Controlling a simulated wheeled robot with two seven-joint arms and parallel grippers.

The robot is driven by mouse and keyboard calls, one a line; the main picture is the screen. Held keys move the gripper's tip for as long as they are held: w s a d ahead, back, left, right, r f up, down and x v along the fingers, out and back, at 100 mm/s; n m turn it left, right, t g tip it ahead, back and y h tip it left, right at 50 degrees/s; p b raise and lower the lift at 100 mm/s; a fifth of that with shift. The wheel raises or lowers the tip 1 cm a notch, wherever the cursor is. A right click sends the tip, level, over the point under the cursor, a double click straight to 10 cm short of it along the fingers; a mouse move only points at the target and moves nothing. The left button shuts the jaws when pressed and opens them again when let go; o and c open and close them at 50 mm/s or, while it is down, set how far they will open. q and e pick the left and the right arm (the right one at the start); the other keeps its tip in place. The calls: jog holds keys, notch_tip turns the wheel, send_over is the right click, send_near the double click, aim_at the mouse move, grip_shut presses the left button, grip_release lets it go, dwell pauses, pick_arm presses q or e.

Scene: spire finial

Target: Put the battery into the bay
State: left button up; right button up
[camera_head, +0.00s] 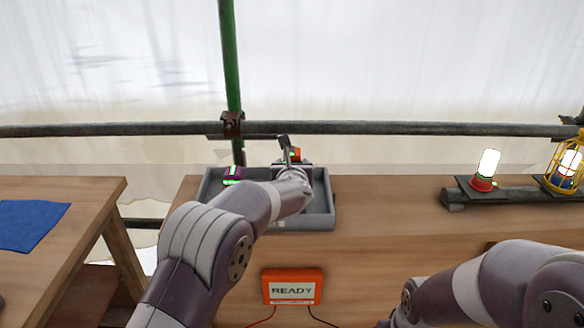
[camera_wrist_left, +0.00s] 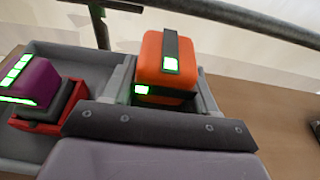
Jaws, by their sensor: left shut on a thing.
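An orange block with a black strap and green lights, which looks like a battery (camera_wrist_left: 154,57), is between the fingers of my left gripper (camera_wrist_left: 163,90) in the left wrist view. The gripper is shut on it. In the head view the orange block (camera_head: 296,153) shows only partly behind my left gripper (camera_head: 288,160), over the back of a grey tray (camera_head: 328,213). A purple and red block (camera_wrist_left: 38,80) with green lit bars sits in the tray's left part; it also shows in the head view (camera_head: 233,174). I cannot tell which part is the bay. My right gripper is out of view.
An orange box reading READY (camera_head: 292,287) is on the bench (camera_head: 380,215) front. A lit lamp (camera_head: 487,168) and a caged lamp (camera_head: 567,165) stand at right. A pipe rail (camera_head: 400,130) and a green pole (camera_head: 230,60) are behind. A blue cloth (camera_head: 30,225) lies left.

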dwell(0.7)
pick_arm(q)
jog(key=shift+f+b, duration=2.85)
jog(key=shift+b, duration=0.4)
jog(key=o, duration=1.4)
jog(key=shift+o, duration=0.2)
jog(key=shift+f, duration=0.1)
jog(key=b+v, duration=0.1)
jog(key=v, duration=1.1)
jog(key=shift+s, duration=0.35)
